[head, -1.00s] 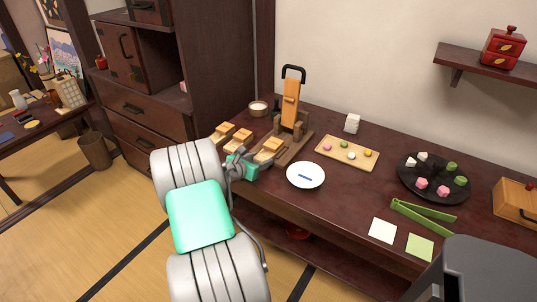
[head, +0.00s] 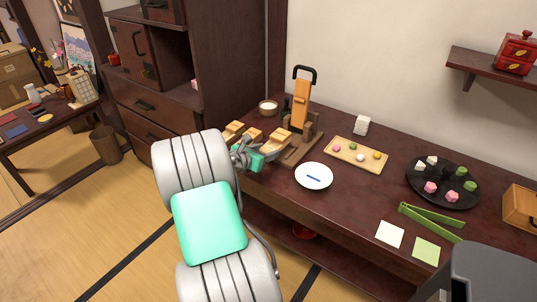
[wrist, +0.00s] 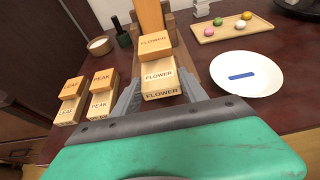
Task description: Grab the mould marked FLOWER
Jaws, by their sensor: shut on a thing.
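The wooden mould marked FLOWER (wrist: 160,76) is between the fingers of my gripper (wrist: 158,84) in the wrist view, and its lettering faces the camera. My gripper is shut on it, with one grey finger along each side. In the head view the mould (head: 272,143) shows pale wood at the tip of my gripper (head: 258,152), in front of the press. It looks raised a little off the table. The mould marked PEAK (wrist: 102,92) and the mould marked LEAF (wrist: 70,98) stand side by side to the left, apart from my gripper.
A wooden press (head: 301,100) stands just behind the held mould. A white plate (head: 314,176) lies to its right. A tray of coloured balls (head: 345,164), a black plate (head: 440,200) and green tongs (head: 430,217) are farther right. A small bowl (head: 268,107) stands behind.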

